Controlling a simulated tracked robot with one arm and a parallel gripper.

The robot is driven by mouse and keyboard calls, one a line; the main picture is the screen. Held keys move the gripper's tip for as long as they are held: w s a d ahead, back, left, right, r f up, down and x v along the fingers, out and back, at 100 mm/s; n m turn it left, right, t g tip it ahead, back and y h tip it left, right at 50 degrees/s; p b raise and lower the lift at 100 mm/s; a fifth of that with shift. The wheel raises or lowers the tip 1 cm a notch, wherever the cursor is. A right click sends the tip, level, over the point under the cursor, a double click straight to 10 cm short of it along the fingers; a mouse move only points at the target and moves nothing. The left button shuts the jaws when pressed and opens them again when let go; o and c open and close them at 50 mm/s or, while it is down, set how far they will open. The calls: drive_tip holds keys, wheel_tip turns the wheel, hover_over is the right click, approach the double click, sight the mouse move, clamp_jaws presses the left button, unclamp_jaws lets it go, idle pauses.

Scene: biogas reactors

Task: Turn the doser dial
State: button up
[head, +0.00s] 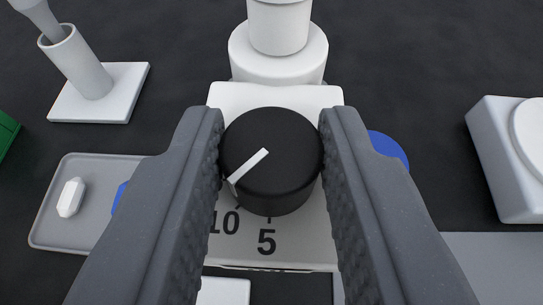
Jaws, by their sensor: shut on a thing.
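The doser dial (270,165) is a round black knob with a white pointer line, in the middle of the head view. The pointer aims down and to the left, towards the printed 10. The dial sits on the white doser (300,248), whose face shows the numbers 10 and 5 in front of the knob. My gripper (271,140) is shut on the dial, with one grey ribbed finger on its left side and one on its right. The fingers hide parts of the doser face, so other marks cannot be seen.
A white cylinder (278,50) stands behind the dial. At left are a grey tray (52,225) with a white piece and a blue piece, and a white holder (108,95). A blue round thing (388,148) shows behind the right finger. A white box (490,150) stands at right.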

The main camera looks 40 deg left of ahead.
drive_tip(key=shift+r, duration=0.1)
idle(0.5)
drive_tip(key=o, duration=1)
drive_tip(key=shift+c, duration=0.2)
drive_tip(key=shift+d, duration=0.1)
drive_tip(key=shift+v, duration=0.8)
drive_tip(key=b+v, duration=0.3)
drive_tip(key=v, duration=0.9)
drive_tip(key=shift+w+b, duration=0.15)
drive_tip(key=shift+b, duration=0.2)
drive_tip(key=shift+d, duration=0.1)
